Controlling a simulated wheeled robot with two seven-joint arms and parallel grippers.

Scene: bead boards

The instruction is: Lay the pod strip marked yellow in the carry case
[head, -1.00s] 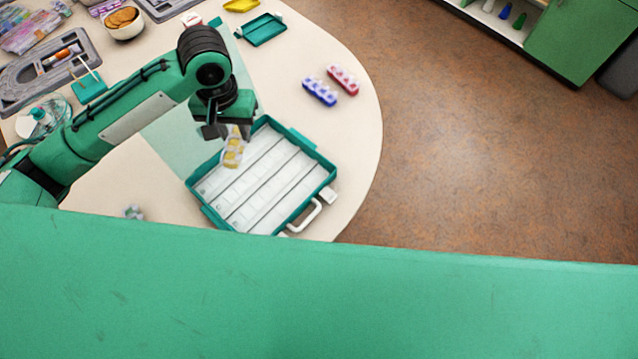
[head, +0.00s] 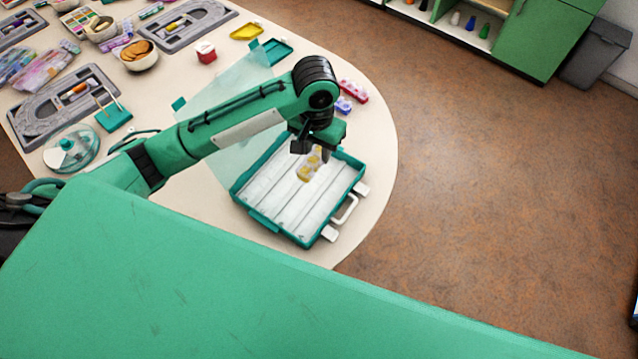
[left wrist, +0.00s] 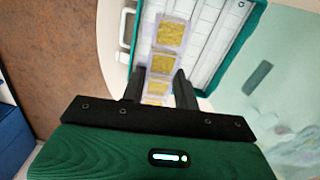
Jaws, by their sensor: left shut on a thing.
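The yellow pod strip (head: 308,164) has clear pods with yellow contents. My left gripper (head: 316,150) is shut on it and holds it over the open carry case. In the left wrist view the strip (left wrist: 165,62) runs out between the two fingers (left wrist: 160,88). The carry case (head: 245,206) is teal with a white inside split into long rows, which look empty. It also shows in the left wrist view (left wrist: 258,28). I cannot tell whether the strip touches the case floor. My right gripper is not in view.
A red pod strip (head: 353,91) and a blue one (head: 343,105) lie behind my left arm. A teal tray (head: 272,50), a yellow dish (head: 247,32) and a bowl of crackers (head: 139,55) stand farther back. The case handle (head: 346,210) lies near the table's curved edge.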

